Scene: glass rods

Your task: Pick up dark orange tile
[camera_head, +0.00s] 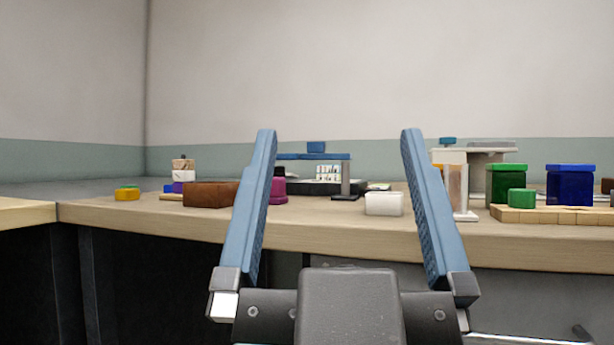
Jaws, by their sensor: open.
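My gripper (339,135) is open, with its two blue fingers pointing up and wide apart in the foreground. Nothing is held between them. No piece is plainly a dark orange tile. A small mustard-yellow piece (127,194) lies at the left of the wooden table (150,215), left of my gripper. A reddish-brown block (210,194) sits right of it, its right end close to the left finger in the picture. I cannot tell whether either is the tile. My fingers hide parts of the table.
Between the fingers in the picture are a white box (384,204) and a dark device with a blue top (315,157). A magenta piece (279,190) is partly covered by the left finger. Green (506,185) and blue (570,185) containers stand at right. The table's front edge is clear.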

